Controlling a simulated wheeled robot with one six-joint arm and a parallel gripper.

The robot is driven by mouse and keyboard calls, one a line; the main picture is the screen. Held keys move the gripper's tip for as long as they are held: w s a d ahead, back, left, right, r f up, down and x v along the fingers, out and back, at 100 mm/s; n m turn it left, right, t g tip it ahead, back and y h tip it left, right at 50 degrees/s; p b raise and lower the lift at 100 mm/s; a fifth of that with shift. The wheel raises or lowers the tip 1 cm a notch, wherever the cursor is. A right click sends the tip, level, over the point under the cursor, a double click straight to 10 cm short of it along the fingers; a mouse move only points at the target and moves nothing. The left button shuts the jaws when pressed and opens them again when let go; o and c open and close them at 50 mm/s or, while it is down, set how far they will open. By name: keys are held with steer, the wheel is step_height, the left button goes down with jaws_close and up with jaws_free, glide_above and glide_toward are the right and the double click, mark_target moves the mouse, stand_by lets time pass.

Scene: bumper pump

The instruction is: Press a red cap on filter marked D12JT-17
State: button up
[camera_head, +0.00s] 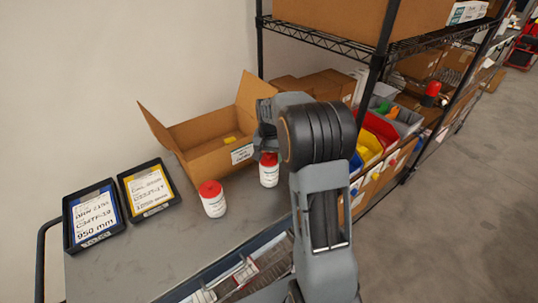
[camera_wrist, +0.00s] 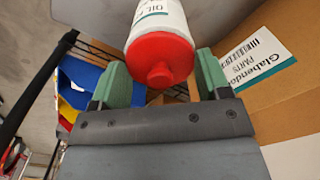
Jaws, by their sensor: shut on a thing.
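A white filter with a label (camera_head: 269,177) stands upright on the grey cart top, under my gripper (camera_head: 267,150). A red cap (camera_wrist: 160,60) is on its end and lies between the green fingertips in the wrist view. My gripper is shut on this red cap. The filter's white body (camera_wrist: 158,14) also shows in the wrist view, with only part of its label readable. A second white filter (camera_head: 214,206) with a red cap (camera_head: 210,188) stands apart to the left. I cannot read D12JT-17 on either filter.
An open cardboard box (camera_head: 207,133) stands behind the filters. A blue-edged tray (camera_head: 71,222) and a yellow-edged tray (camera_head: 127,189) hold labelled cards at the left. A wire shelf (camera_head: 330,40) and coloured bins (camera_head: 367,150) are at the right.

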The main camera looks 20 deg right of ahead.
steer(key=o, duration=1)
steer(key=shift+r, duration=0.1)
steer(key=shift+r+p, duration=2.65)
steer(key=shift+r, duration=0.8)
jaws_close()
steer(key=shift+f+b, duration=0.4)
steer(key=shift+f, duration=0.15)
steer(key=shift+f+b, duration=1.3)
steer(key=shift+f, duration=0.6)
